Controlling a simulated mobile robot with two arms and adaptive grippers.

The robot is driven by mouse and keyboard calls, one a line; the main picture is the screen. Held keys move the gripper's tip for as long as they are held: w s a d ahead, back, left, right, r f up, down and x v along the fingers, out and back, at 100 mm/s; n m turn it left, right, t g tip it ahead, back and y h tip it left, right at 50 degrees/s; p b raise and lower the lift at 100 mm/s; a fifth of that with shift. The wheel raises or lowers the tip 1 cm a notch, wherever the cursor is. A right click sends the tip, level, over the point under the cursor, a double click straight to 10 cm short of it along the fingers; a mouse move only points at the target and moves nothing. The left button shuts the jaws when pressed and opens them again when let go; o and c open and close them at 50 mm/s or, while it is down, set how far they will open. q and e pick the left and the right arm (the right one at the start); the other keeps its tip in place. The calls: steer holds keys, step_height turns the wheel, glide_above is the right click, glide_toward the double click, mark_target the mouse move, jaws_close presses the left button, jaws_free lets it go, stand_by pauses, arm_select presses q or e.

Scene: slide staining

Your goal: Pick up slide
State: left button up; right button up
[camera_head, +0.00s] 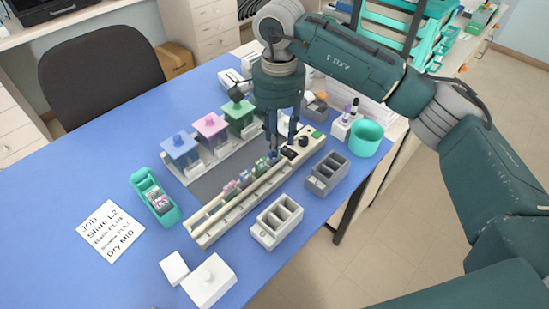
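Several small slides (245,179) with pink and green tints stand in a long pale rack (212,225) at the middle of the blue table. A teal holder (143,181) at the left contains labelled pieces that may also be slides. My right gripper (282,146) points down over the far part of the rack, beyond the tinted slides. Its two fingers look apart, and I see no slide between them. Whether the fingertips touch anything is too small to tell. My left gripper is not in view.
Blue (180,149), pink (210,127) and green (238,113) lidded jars stand behind the rack. Grey (326,177) and white (272,231) slotted trays stand to its right. A teal cup (365,139) is near the right edge. A job card (111,231) lies left. The left table area is clear.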

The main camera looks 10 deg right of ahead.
mark_target(275, 161)
steer(key=f+p, duration=0.1)
steer(key=f, duration=0.1)
steer(key=f+p, duration=0.1)
steer(key=f, duration=0.2)
steer(key=shift+w+a, duration=0.1)
steer(key=shift+a, duration=0.1)
steer(key=shift+c, duration=1.3)
jaws_close()
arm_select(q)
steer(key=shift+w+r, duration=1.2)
arm_select(e)
steer(key=shift+r, duration=0.1)
